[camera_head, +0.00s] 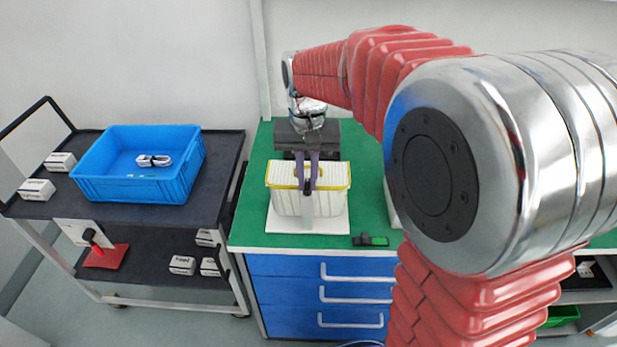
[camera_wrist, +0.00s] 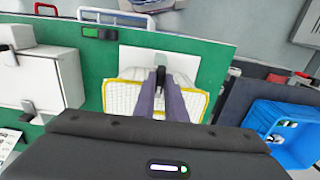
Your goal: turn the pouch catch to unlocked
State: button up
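A white ribbed box with a yellow rim (camera_head: 336,190) stands on a white board on the green bench top. It also shows in the wrist view (camera_wrist: 122,97). A grey upright piece (camera_head: 307,206) with a dark top stands at its front; the dark top shows in the wrist view (camera_wrist: 160,74). I take it for the catch, but its setting is unclear. My gripper (camera_head: 307,187) points down over the box. Its two purple-grey fingers (camera_wrist: 161,92) are a little apart, on either side of the dark top. I cannot tell whether they touch it.
A small black and green block (camera_head: 373,241) lies at the bench's front edge, right of the board. A dark cart on the left holds a blue crate (camera_head: 132,190) and small white boxes. Blue drawers (camera_head: 285,290) are below the bench top. My arm hides the bench's right part.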

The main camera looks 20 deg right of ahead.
grip_shut()
jog(key=shift+d, duration=0.1)
jog(key=shift+n, duration=0.3)
jog(key=n, duration=1.3)
jog(key=shift+n, duration=2.2)
